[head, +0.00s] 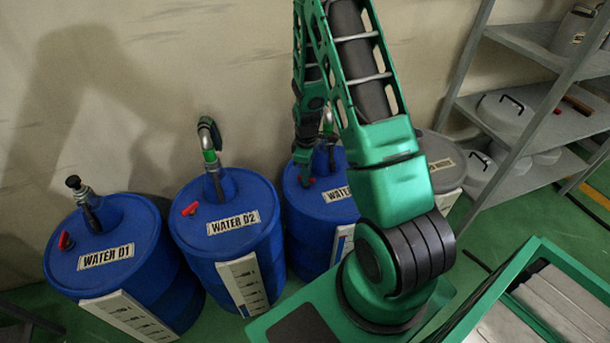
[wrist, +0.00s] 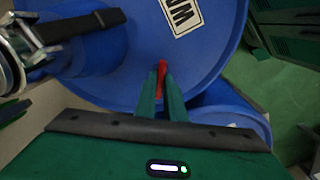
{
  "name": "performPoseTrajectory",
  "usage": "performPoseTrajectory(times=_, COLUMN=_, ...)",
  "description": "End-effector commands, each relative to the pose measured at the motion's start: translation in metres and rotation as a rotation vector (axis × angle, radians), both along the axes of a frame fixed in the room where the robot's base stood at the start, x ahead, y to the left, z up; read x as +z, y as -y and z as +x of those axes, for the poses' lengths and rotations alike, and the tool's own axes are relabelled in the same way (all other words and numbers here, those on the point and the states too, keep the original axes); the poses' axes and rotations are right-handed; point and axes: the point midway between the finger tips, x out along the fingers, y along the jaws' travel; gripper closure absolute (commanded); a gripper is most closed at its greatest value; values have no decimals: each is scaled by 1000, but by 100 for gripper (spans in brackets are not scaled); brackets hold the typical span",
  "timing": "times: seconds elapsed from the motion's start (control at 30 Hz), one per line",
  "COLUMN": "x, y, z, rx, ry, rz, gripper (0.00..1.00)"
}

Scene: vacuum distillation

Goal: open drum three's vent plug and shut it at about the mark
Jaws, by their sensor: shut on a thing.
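Drum three's lid (wrist: 130,70) fills the area behind. A level gauge strip (head: 343,240) on its front is mostly hidden by my arm, so the liquid level and mark cannot be read.
Drums WATER 01 (head: 105,262) and WATER 02 (head: 222,236) stand to the left, each with a red plug and a pipe fitting. A pipe with a black clamp (wrist: 60,28) is close to my gripper. Metal shelving (head: 510,115) stands at the right.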

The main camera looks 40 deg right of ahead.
Motion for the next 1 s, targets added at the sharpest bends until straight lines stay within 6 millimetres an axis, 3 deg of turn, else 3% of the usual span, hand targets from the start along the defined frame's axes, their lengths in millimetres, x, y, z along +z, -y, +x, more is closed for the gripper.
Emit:
performPoseTrajectory(times=0.23, x=1, y=1, z=1, rx=-1, ry=2, rz=-1, gripper=100)
performPoseTrajectory(times=0.27, x=1, y=1, z=1, rx=-1, ry=2, rz=-1, gripper=84)
performPoseTrajectory(times=0.3, x=1, y=1, z=1, rx=-1, ry=2, rz=-1, gripper=74)
performPoseTrajectory(times=0.33, x=0, y=1, z=1, rx=-2, ry=2, rz=-1, gripper=72)
performPoseTrajectory(times=0.7, x=5, y=1, z=1, rx=-2, ry=2, rz=-1, gripper=72)
performPoseTrajectory(times=1.0, x=49, y=1, z=2, rx=-2, ry=5, rz=-2, gripper=72)
